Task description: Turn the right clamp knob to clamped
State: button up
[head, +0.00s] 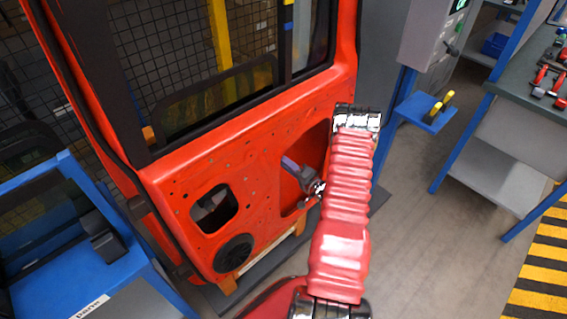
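The red door (262,165) stands upright in front of me, with a large window and cut-outs in its lower panel. My red-sleeved arm rises across the picture and covers the door's right edge. A grey gripper-like part (297,172), seemingly my gripper, shows left of the arm, at the door's right-hand cut-out. Its fingertips are too small and partly covered to tell whether they are open or touching anything. I cannot make out the right clamp knob; the arm hides part of the door's lower right side.
A blue-framed stand (85,235) with a dark panel is at left. A grey control box (432,35) and a small blue shelf (424,112) holding a yellow-and-black tool are at right. A workbench (530,85) with tools stands far right. Grey floor (420,240) is clear at lower right.

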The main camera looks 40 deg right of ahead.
jog(key=shift+d+f, duration=0.1)
jog(key=shift+d, duration=0.1)
jog(key=o, duration=1.1)
jog(key=shift+a, duration=0.1)
jog(key=shift+c, duration=0.2)
jog(key=s, duration=1.3)
jog(key=shift+s+d, duration=0.2)
jog(key=shift+s, duration=0.2)
